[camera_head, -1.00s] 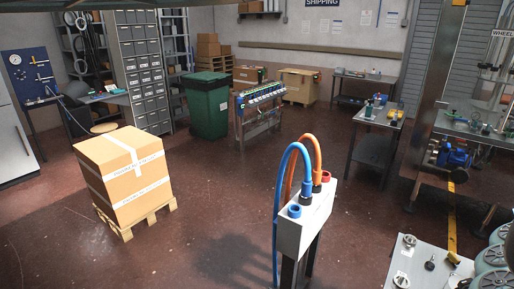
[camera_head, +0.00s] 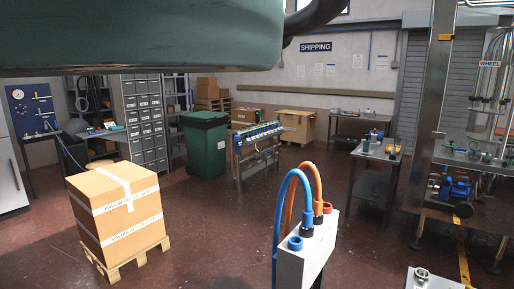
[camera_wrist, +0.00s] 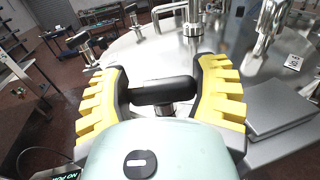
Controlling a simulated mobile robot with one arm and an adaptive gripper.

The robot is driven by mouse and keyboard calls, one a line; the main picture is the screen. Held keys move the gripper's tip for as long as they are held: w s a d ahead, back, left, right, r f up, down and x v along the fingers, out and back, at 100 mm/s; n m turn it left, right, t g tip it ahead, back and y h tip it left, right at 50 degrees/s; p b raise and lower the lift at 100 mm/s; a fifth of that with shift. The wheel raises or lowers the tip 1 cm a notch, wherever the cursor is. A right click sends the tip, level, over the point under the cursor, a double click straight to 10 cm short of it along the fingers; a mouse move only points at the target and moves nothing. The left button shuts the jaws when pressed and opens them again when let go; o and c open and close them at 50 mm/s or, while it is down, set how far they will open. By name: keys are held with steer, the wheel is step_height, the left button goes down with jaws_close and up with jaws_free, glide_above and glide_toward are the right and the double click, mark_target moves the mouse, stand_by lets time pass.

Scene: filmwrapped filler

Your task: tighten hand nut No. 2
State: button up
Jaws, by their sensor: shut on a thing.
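A hand nut with a black bar-shaped handle (camera_wrist: 163,91) sits on a short steel stem at the edge of a round, shiny metal lid (camera_wrist: 150,57) in the wrist view. My gripper (camera_wrist: 163,80) has its black and yellow fingers on either side of this handle, shut on its two ends. The handle lies roughly crosswise between the fingers. Another black-handled nut (camera_wrist: 80,42) stands at the lid's left edge, apart from my gripper. No number is readable on the nuts. The head view does not show the gripper or the lid.
Steel fittings (camera_wrist: 271,22) rise from the lid beyond my gripper, and a flat grey box (camera_wrist: 280,106) lies to the right. In the head view, a white box with blue and orange hoses (camera_head: 305,245) stands in front, and a carton (camera_head: 118,215) on a pallet stands left.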

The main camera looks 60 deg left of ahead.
steer(key=shift+d, duration=0.1)
stand_by(0.3)
steer(key=o, duration=1.2)
steer(key=a, duration=0.4)
steer(key=s+a, duration=0.1)
steer(key=a, duration=0.7)
steer(key=shift+s+a, duration=0.1)
steer(key=shift+s, duration=0.05)
